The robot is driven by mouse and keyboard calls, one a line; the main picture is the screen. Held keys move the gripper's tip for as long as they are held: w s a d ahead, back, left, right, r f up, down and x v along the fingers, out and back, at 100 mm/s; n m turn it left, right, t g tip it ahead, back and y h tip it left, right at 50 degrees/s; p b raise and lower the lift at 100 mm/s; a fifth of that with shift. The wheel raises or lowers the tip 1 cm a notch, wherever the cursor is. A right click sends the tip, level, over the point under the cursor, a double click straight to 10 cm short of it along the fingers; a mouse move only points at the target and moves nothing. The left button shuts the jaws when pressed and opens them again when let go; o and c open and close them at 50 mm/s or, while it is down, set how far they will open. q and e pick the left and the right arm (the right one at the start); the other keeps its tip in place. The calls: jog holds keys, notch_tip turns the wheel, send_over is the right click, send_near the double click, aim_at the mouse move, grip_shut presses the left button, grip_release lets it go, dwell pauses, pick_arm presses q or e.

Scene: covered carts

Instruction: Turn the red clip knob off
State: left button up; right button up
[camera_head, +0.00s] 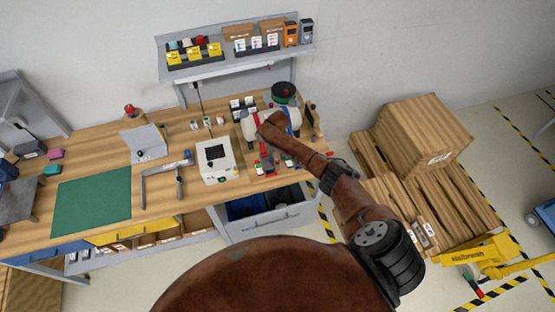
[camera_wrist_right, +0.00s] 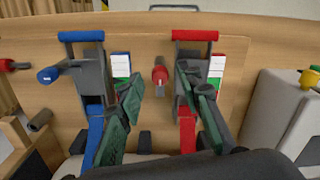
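In the right wrist view, the red clip has a red top bar (camera_wrist_right: 197,35), a dark bracket and a red lower part (camera_wrist_right: 187,132) on a wooden panel. The red knob (camera_wrist_right: 160,76) sticks out just left of its bracket. My right gripper (camera_wrist_right: 162,90) is open, with its two dark green fingers apart and the red knob between their tips. I cannot tell whether either finger touches it. In the head view my brown-covered right arm reaches over the bench and largely hides this gripper. My left gripper is not in view.
A blue clip (camera_wrist_right: 83,36) with a blue knob (camera_wrist_right: 48,73) stands left, close to the left finger. A white box (camera_wrist_right: 285,110) is at right. In the head view, a white device (camera_head: 216,160) and green mat (camera_head: 90,207) lie on the bench; cardboard boxes (camera_head: 425,135) stand right.

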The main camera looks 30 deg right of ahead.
aim_at(277, 161)
notch_tip(277, 161, up, 12)
dwell(0.4)
jog(key=shift+f, duration=0.1)
